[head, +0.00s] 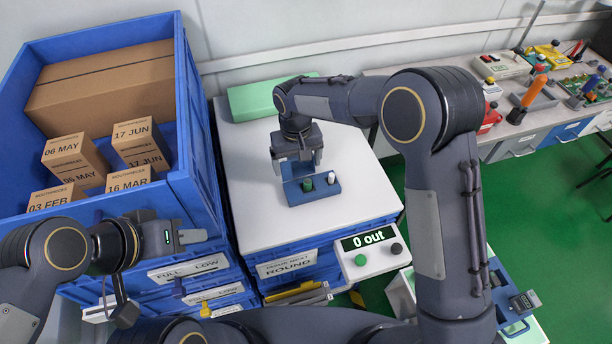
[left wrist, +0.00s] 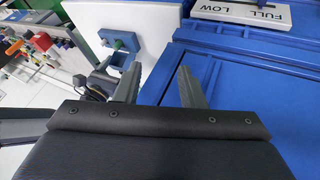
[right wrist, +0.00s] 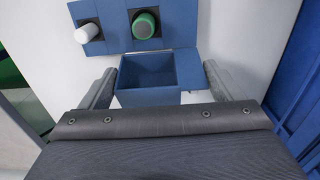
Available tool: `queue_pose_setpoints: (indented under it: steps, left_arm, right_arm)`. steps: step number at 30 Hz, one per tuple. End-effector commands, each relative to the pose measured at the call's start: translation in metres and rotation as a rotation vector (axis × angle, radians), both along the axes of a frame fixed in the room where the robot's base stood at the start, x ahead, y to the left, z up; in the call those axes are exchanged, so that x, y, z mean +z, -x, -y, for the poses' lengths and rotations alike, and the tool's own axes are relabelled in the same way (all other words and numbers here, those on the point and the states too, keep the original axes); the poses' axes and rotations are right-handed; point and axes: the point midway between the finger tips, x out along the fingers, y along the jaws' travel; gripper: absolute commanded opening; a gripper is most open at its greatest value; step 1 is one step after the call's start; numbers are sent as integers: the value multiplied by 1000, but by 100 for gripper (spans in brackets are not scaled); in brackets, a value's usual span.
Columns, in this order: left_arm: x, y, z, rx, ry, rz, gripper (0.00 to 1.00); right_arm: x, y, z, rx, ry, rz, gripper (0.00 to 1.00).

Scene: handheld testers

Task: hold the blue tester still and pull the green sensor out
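The blue tester (head: 322,194) lies on the white table top, with a green sensor (head: 307,186) and a white sensor (head: 331,178) standing in it. In the right wrist view, the green sensor (right wrist: 145,26) and white sensor (right wrist: 88,32) stand beyond an open blue box part of the tester (right wrist: 160,72). My right gripper (head: 298,160) is open, with its fingers on either side of that box part; I cannot tell whether they touch it. My left gripper (head: 195,238) is open and empty, left of the table. The tester (left wrist: 118,40) shows ahead of it.
A large blue crate (head: 190,125) with cardboard boxes stands left. A green case (head: 262,98) lies at the table's back. A panel (head: 372,262) at the front reads "0 out". My right arm crosses above the table's right side. The table's left part is clear.

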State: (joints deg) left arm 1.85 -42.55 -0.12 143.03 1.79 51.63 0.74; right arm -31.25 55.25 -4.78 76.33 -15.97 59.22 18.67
Motion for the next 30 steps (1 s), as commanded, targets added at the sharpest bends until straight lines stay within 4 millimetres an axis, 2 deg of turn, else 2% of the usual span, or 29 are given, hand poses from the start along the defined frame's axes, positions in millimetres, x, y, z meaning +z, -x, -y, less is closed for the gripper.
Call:
queue_pose_setpoints:
  steps: [1,6,14,15,19,26,30]
  left_arm:
    - [0,0,0,0,0,0,36]
    - [0,0,0,0,0,0,36]
    - [0,0,0,0,0,0,36]
    - [0,0,0,0,0,0,36]
    - [0,0,0,0,0,0,36]
    - [0,0,0,0,0,0,36]
    - [0,0,0,0,0,0,36]
  right_arm:
    - [0,0,0,0,0,0,79]
    - [0,0,0,0,0,0,59]
    - [0,0,0,0,0,0,59]
    - [0,0,0,0,0,0,82]
    - [0,0,0,0,0,0,99]
    - [1,0,0,0,0,1,100]
    - [11,-1,0,0,-2,3,100]
